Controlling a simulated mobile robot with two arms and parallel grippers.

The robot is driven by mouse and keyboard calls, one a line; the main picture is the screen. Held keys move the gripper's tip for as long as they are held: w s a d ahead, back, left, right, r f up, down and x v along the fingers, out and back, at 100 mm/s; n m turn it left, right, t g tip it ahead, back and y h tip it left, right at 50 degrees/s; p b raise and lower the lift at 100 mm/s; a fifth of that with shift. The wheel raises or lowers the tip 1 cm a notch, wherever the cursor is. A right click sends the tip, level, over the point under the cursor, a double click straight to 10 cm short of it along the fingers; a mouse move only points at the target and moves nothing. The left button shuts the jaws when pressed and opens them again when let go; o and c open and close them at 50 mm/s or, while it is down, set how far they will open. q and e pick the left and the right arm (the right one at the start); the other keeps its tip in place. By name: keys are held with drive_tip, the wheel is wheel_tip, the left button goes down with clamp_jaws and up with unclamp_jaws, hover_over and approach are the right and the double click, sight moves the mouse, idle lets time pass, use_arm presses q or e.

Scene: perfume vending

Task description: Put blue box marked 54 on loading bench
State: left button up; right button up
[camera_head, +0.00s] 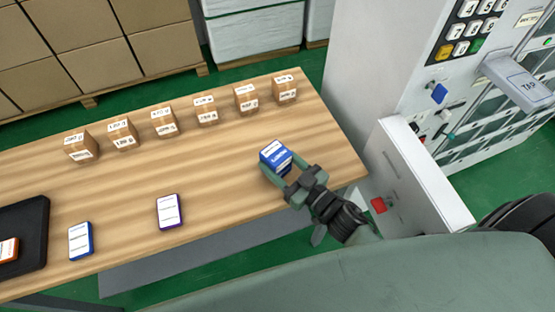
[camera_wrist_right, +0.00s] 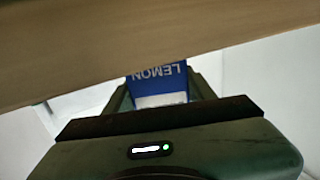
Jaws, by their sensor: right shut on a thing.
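A blue and white box (camera_head: 274,155) is between the fingers of my right gripper (camera_head: 284,178), at the right end of the wooden bench (camera_head: 230,190). In the right wrist view the blue box (camera_wrist_right: 160,82) shows the word LEMON upside down between the fingers (camera_wrist_right: 162,92). No number 54 is readable on it. The right gripper is shut on it, at or just above the bench top; I cannot tell whether the box touches the wood. Another blue and white box (camera_head: 80,241) lies at the front left of the bench. My left gripper is not in view.
Several small brown cartons (camera_head: 165,123) stand in a row along the back. A purple-edged white box (camera_head: 169,211) lies near the front edge. A black tray (camera_head: 40,222) with an orange box (camera_head: 9,249) is at left. The white vending machine (camera_head: 370,70) stands at right with an open drawer (camera_head: 415,170).

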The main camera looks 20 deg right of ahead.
drive_tip(key=shift+f, duration=0.2)
drive_tip(key=o, duration=1.5)
drive_tip(key=shift+r, duration=0.1)
drive_tip(key=shift+r, duration=0.1)
drive_tip(key=shift+s+d, duration=0.1)
drive_tip(key=shift+s, duration=0.05)
drive_tip(key=b+v, duration=0.1)
drive_tip(key=v, duration=1)
drive_tip(key=shift+s+d+b, duration=0.15)
drive_tip(key=shift+s+b, duration=0.15)
drive_tip(key=shift+b, duration=0.1)
